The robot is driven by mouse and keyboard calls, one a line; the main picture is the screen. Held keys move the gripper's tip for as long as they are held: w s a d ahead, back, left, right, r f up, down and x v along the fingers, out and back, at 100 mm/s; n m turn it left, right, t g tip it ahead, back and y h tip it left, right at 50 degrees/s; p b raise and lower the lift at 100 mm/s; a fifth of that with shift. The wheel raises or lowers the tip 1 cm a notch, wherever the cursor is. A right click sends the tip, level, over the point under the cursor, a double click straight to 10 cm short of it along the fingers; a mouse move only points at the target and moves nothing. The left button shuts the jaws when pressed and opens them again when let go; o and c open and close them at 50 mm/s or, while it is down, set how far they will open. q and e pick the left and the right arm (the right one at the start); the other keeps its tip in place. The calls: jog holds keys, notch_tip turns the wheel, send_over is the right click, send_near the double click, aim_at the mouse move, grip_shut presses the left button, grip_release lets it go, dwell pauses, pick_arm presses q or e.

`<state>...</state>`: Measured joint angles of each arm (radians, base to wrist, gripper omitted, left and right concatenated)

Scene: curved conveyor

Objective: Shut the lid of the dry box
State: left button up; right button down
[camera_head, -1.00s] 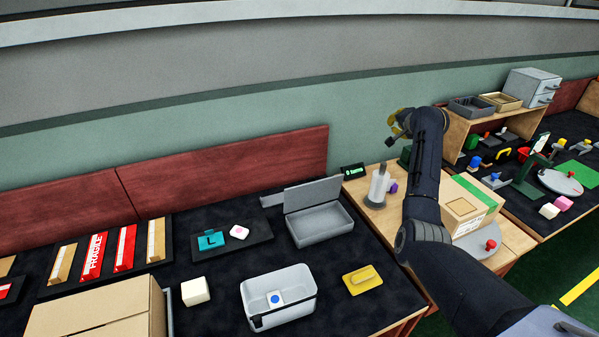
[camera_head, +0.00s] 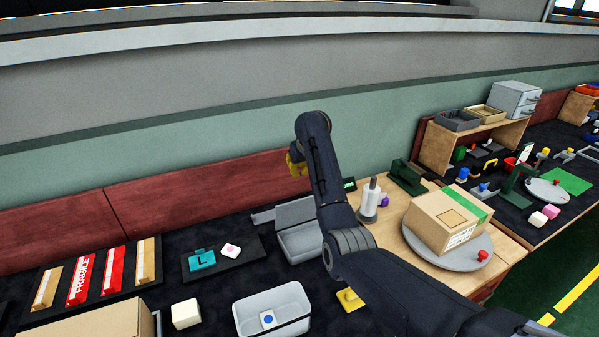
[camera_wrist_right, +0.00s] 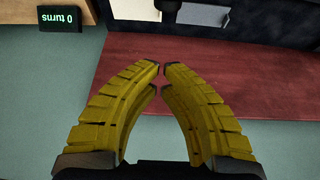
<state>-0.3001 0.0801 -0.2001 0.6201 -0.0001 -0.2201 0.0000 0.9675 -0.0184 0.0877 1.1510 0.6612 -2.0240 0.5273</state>
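A grey box (camera_head: 301,246) stands at the back of the dark-topped table in the head view. Its hinged lid (camera_head: 294,213) is raised at the rear edge, and my right arm covers its right part. My right gripper (camera_head: 296,165), with yellow fingers, is above and behind the raised lid, near the back wall. In the right wrist view the fingers (camera_wrist_right: 160,72) curve together with tips almost meeting and nothing between them. Grey pieces show at the top edge there; I cannot tell whether they are the lid. My left gripper is not in view.
A light open bin (camera_head: 285,314) holding a blue-dotted white block stands in front. A yellow piece (camera_head: 349,299) is partly behind my arm. A dark tray (camera_head: 223,262) lies left of the box. A carton (camera_head: 447,222) sits on a turntable at the right. A red panel (camera_head: 200,190) lines the back.

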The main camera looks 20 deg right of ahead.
aim_at(303, 206)
notch_tip(303, 206, down, 7)
jog(key=shift+s+f, duration=0.2)
dwell(1.0)
dwell(0.4)
